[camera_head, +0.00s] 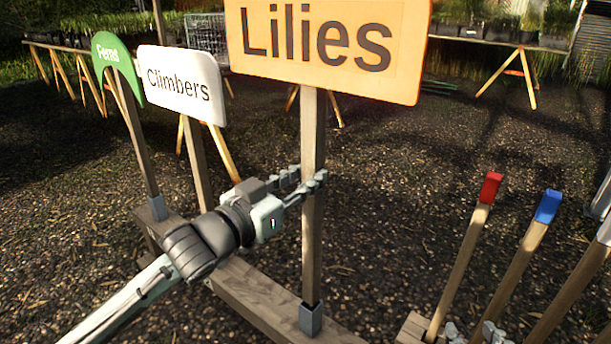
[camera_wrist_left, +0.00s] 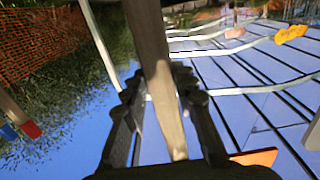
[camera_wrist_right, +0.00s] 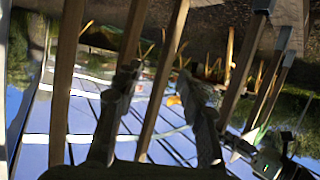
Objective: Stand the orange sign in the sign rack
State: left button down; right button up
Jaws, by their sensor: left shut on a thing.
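The orange "Lilies" sign (camera_head: 325,45) stands upright on a square wooden post (camera_head: 312,245). My left gripper (camera_head: 306,184) is shut on the middle of that post; the post also runs between its fingers in the left wrist view (camera_wrist_left: 165,85). The post's foot meets a grey socket (camera_head: 310,320) on the wooden beam of the sign rack (camera_head: 250,292); how deep it sits I cannot tell. My right gripper (camera_head: 472,332) is low at the right, its fingers apart. In the right wrist view a wooden handle (camera_wrist_right: 163,75) shows between the fingers, with space beside it.
A green "Ferns" sign (camera_head: 117,62) and a white "Climbers" sign (camera_head: 180,84) stand left along the rack. Handles with a red end (camera_head: 490,187) and a blue end (camera_head: 548,206) lean at the right.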

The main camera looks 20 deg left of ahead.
aim_at(307, 210)
pick_arm(q)
jog(key=shift+s+r, duration=0.15)
jog(key=shift+r, duration=0.1)
jog(key=shift+f, duration=0.25)
jog(key=shift+f, duration=0.7)
jog(key=shift+f+b, duration=0.1)
jog(key=shift+b, duration=0.2)
jog(key=shift+f+b, duration=0.8)
jog(key=shift+f, duration=0.75)
jog(key=shift+f+b, duration=0.85)
jog(key=shift+f, duration=0.5)
